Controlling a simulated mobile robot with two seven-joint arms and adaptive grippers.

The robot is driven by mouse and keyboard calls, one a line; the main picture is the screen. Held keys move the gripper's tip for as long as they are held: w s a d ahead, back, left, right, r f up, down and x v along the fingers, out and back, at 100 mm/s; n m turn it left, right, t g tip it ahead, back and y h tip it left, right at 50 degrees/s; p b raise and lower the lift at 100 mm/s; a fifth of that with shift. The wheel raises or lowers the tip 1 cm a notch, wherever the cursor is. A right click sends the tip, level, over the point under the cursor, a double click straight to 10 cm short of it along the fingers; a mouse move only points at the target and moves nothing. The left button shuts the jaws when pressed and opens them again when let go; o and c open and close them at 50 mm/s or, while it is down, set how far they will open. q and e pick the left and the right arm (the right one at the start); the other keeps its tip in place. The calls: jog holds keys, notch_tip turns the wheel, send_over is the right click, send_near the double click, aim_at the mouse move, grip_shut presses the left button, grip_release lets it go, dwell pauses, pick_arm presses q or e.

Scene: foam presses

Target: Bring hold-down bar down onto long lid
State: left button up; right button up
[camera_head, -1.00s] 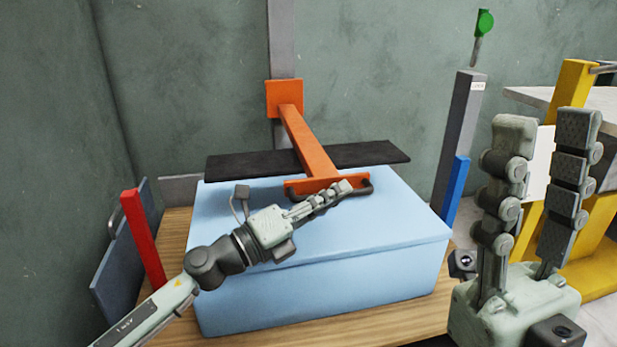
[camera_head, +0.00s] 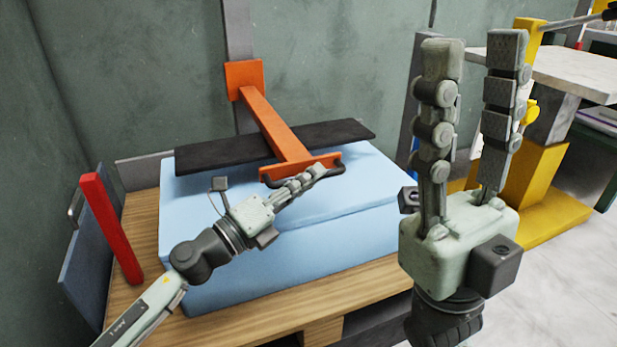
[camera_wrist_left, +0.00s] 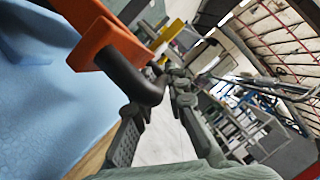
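The hold-down bar is an orange arm (camera_head: 275,125) with a black plank (camera_head: 215,150) across it and a black curved handle (camera_head: 338,178) at its near end. The handle also shows large in the left wrist view (camera_wrist_left: 140,82). The plank lies over the back of the light-blue long lid (camera_head: 345,190); whether it touches cannot be told. My left gripper (camera_head: 315,172) is at the handle, its fingers around it and seemingly shut on it. My right gripper (camera_head: 480,65) is raised at the right, empty, its fingers apart.
The blue box stands on a wooden pallet (camera_head: 135,215). A red post (camera_head: 110,228) and a blue-grey panel (camera_head: 85,265) stand at left. A grey post (camera_head: 240,60) carries the orange arm. Yellow supports (camera_head: 540,180) and a pale tabletop (camera_head: 545,68) are at right, with open floor in front.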

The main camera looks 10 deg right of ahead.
pick_arm(q)
jog(key=shift+o, duration=0.2)
jog(key=v, duration=0.7)
jog(key=shift+a, duration=0.25)
jog(key=shift+s, duration=0.15)
